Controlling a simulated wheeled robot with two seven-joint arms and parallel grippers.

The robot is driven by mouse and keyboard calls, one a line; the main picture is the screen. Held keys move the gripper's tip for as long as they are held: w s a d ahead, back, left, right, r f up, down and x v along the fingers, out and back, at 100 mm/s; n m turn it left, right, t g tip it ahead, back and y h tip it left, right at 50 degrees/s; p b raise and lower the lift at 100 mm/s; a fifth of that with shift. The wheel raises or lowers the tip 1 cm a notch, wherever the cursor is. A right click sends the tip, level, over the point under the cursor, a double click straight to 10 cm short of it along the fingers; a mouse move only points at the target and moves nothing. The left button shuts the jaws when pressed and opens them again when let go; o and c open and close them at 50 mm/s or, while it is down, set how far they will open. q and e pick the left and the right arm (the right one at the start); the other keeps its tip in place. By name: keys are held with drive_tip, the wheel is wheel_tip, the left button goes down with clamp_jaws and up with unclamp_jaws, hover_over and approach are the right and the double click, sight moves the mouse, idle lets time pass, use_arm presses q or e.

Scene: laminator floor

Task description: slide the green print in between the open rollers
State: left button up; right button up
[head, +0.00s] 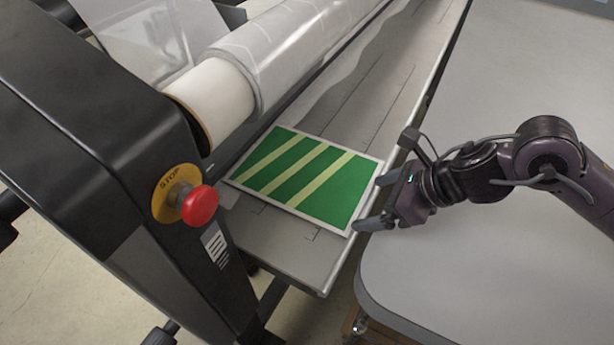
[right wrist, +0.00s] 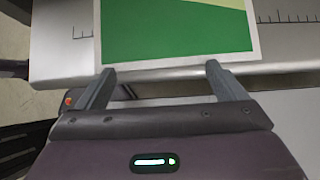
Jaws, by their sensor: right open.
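The green print (head: 307,180), with pale yellow-green stripes and a white border, lies flat on the laminator's grey feed table (head: 290,251). Its far left edge is close to the rollers; the white roll (head: 285,65) is above and beyond it. Whether the print's far edge touches a roller or the gap is open, I cannot tell. My right gripper (head: 366,202) is open at the print's near right edge, its fingers spread along that edge. In the right wrist view the print (right wrist: 178,32) lies just ahead of the fingertips (right wrist: 159,68), with nothing between them. My left gripper is not in view.
The black laminator end housing (head: 90,150) stands at the left, with a red stop button (head: 200,205) on a yellow plate. A grey table (head: 480,260) fills the right, separated from the feed table by a narrow gap. Its visible top is bare.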

sight(353, 191)
drive_tip(key=shift+w+d, duration=0.35)
drive_tip(key=shift+w, duration=0.2)
drive_tip(key=shift+w+a+b, duration=0.1)
drive_tip(key=shift+a+b, duration=0.1)
drive_tip(key=shift+b, duration=0.15)
drive_tip(key=shift+w+a+p, duration=0.3)
drive_tip(key=shift+w+a, duration=0.35)
drive_tip(key=shift+a, duration=0.35)
drive_tip(key=shift+d+b, duration=0.2)
drive_tip(key=shift+b, duration=0.15)
drive_tip(key=shift+w+d, duration=0.15)
drive_tip(key=shift+w, duration=0.05)
idle(0.4)
drive_tip(key=shift+w+a+b, duration=0.1)
drive_tip(key=shift+a+b, duration=0.1)
drive_tip(key=shift+b, duration=0.15)
